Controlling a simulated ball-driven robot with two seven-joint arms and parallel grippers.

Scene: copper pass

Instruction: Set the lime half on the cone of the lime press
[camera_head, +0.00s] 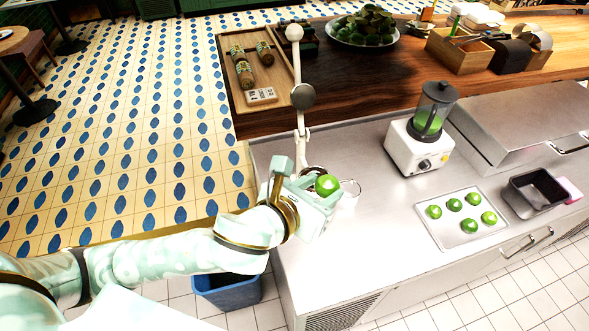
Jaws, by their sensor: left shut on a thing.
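I cannot tell whether the lime half touches the press. More lime halves lie on a metal tray (446,240) to the right. My right gripper is not in view.
A blender (400,147) with green contents stands right of the press. A dark metal container (537,194) is at the far right. The wooden counter (395,75) behind holds a board with jars and a bowl of greens. A blue bin (228,292) stands below.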

